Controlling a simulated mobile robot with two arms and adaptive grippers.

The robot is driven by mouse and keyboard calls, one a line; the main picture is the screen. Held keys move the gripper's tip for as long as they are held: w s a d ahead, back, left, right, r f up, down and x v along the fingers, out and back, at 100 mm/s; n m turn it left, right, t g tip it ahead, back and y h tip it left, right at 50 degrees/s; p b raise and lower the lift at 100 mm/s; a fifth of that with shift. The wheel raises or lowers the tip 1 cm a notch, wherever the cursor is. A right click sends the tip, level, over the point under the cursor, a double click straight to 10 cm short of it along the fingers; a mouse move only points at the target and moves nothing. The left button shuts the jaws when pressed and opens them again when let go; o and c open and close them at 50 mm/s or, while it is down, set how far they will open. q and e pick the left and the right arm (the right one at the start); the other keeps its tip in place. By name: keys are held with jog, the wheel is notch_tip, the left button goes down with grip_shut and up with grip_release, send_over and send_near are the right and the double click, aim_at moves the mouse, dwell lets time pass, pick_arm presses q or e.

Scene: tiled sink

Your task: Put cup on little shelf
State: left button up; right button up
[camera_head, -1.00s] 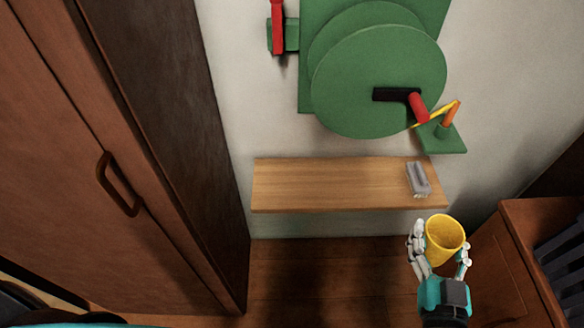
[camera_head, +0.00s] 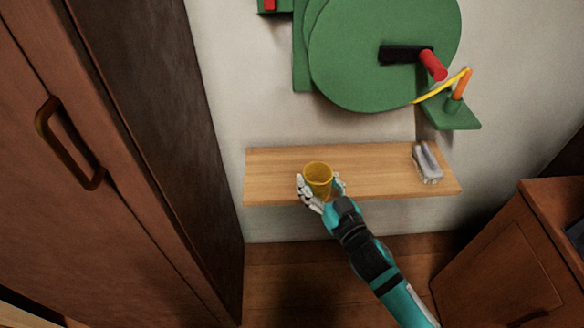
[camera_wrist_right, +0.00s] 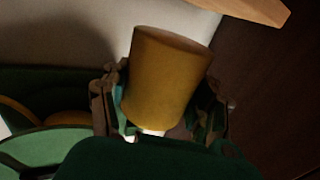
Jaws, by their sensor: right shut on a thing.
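A yellow cup (camera_head: 318,178) is held upright in my right gripper (camera_head: 322,190), its open top facing up. In the right wrist view the cup (camera_wrist_right: 165,78) sits between the two fingers of my right gripper (camera_wrist_right: 160,105). The little shelf (camera_head: 375,172) is a light wooden board fixed to the wall. In the head view the cup overlaps the left-middle part of the shelf near its front edge. Whether the cup touches the board cannot be told. A corner of a wooden board, likely the shelf, shows in the right wrist view (camera_wrist_right: 248,8). My left gripper is not in view.
A grey object (camera_head: 428,165) lies on the shelf's right end. A green wall-mounted wheel (camera_head: 385,50) with a red-handled crank hangs above. A dark wooden cabinet (camera_head: 140,120) stands at left, another (camera_head: 510,250) at lower right. The shelf's middle right is clear.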

jog(key=w+a, duration=0.3)
jog(key=w+a+f+b, duration=0.1)
jog(key=w+a, duration=0.1)
jog(key=w, duration=0.1)
jog(key=w+a+b, duration=0.1)
jog(key=w+a, duration=0.2)
jog(key=shift+w+a+f, duration=0.1)
jog(key=shift+a+f, duration=0.05)
jog(key=shift+a, duration=0.15)
notch_tip(320, 180, down, 3)
jog(key=shift+f+b, duration=0.2)
jog(key=shift+b, duration=0.55)
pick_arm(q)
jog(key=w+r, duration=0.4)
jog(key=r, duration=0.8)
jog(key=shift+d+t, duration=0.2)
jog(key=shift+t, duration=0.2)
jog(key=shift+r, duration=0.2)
pick_arm(e)
jog(key=shift+f, duration=0.15)
jog(key=o, duration=1.2)
jog(key=shift+c, duration=0.2)
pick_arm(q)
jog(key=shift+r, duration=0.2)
